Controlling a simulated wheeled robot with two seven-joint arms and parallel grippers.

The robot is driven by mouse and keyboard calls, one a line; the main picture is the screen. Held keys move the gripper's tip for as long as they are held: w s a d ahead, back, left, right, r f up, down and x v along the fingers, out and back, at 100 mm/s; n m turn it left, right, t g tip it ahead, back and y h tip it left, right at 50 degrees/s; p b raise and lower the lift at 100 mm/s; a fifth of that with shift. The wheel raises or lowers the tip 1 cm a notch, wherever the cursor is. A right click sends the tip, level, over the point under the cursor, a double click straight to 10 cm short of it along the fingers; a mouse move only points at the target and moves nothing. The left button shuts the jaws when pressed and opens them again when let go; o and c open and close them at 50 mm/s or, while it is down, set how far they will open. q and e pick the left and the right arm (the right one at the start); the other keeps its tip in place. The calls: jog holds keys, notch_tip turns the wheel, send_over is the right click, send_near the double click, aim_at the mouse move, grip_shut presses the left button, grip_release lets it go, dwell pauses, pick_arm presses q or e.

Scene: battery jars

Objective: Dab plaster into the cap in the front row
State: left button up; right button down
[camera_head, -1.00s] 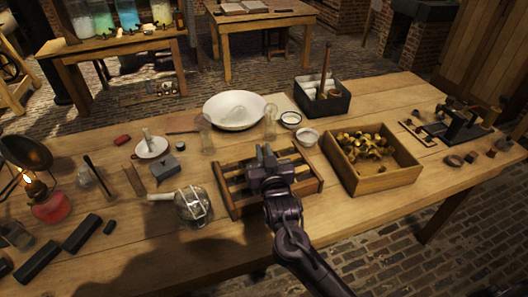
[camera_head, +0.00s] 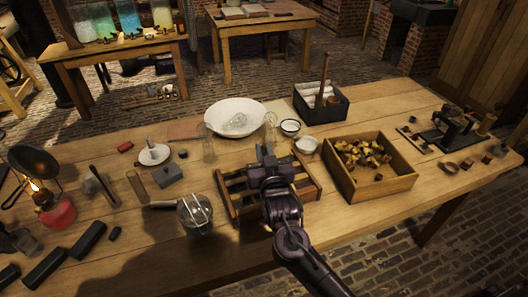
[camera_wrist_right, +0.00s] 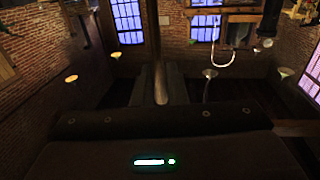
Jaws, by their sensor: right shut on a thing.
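My right gripper (camera_head: 268,158) hangs over the slatted wooden rack (camera_head: 309,195) in the middle of the table in the head view. It hides much of the rack, and I cannot make out a cap in the front row. In the right wrist view the gripper (camera_wrist_right: 161,85) is shut on a thin tan rod (camera_wrist_right: 160,84), held between its two dark fingers. The rod's tip and any plaster on it are not clear. Two small white bowls, one with a dark rim (camera_head: 290,127) and one with pale contents (camera_head: 307,145), stand behind the rack. My left gripper is out of view.
A wooden crate of brass pieces (camera_head: 409,179) stands right of the rack. A glass jar (camera_head: 195,214) stands close on its left. A large white basin (camera_head: 221,113) and clear glass vessels are behind. A lit lamp (camera_head: 58,212) is at far left.

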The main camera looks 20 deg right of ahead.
aim_at(264, 145)
jog(key=shift+r+p, duration=1.55)
jog(key=shift+r, duration=0.3)
